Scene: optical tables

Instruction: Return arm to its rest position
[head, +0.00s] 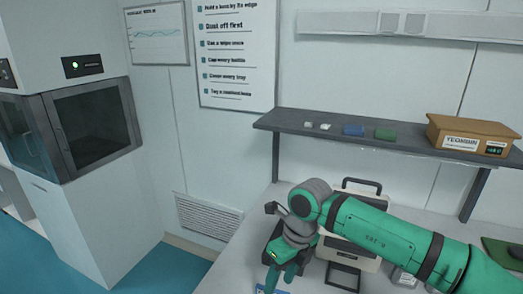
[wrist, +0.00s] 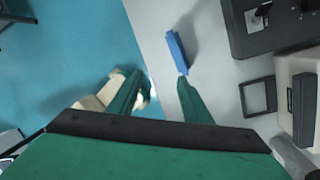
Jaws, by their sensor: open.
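My green arm (head: 375,222) reaches in from the right over the table, bent at a grey wrist joint. My gripper (head: 281,277) points down near the table's front-left edge. In the wrist view my gripper (wrist: 158,88) shows two green fingers spread apart with nothing between them. The left finger is over the blue floor and the right one over the tabletop. A slim blue object (wrist: 177,52) lies on the table just beyond the right fingertip; whether they touch is unclear. Only a bit of blue (head: 261,290) shows below the gripper in the head view.
A beige case with a handle (head: 345,247) stands behind my arm. A wall shelf (head: 350,138) above holds small items and a brown box (head: 470,132). A dark square frame (wrist: 258,97) lies on the table (wrist: 225,88). A tall cabinet (head: 95,215) stands left across open floor (head: 165,272).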

